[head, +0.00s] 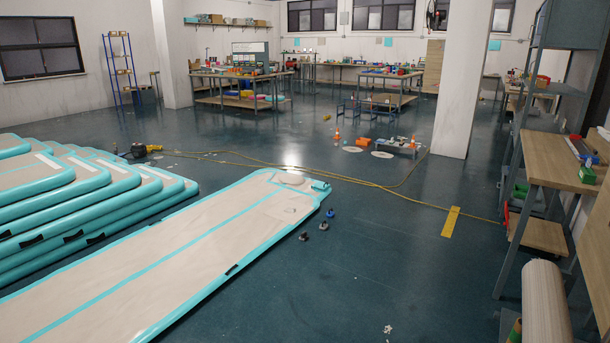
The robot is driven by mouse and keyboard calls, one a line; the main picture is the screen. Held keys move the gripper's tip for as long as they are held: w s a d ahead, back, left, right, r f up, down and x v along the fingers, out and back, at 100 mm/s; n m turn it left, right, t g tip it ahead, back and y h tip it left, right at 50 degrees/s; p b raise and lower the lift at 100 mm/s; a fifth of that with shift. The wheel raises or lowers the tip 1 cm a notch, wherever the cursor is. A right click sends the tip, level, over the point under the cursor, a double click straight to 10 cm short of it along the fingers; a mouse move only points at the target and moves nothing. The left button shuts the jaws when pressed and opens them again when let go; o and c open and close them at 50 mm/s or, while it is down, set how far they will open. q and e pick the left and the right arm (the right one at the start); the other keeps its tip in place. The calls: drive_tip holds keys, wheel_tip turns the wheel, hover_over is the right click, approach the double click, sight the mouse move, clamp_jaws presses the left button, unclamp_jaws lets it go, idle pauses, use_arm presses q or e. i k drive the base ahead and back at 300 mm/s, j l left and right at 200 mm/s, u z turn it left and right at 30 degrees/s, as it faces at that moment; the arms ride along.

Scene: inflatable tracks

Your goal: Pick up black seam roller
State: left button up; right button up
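Several small objects lie on the floor beside the right edge of a long inflatable track. One is a dark object (304,236), one is a dark and pale object (323,226), and one is blue (330,213). They are too small for me to tell whether any of them is the black seam roller. The inflatable track (150,270) is beige with turquoise edges and lies flat on the floor. Neither of my grippers is in view.
Stacked inflatable tracks (60,215) fill the left. A yellow hose or cord (330,176) crosses the floor toward a yellow strip (450,222). A wooden workbench (560,165) and a large pale roll (543,300) stand at right. The floor right of the track is mostly clear.

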sight(303, 238)
drive_tip(key=i, duration=2.6)
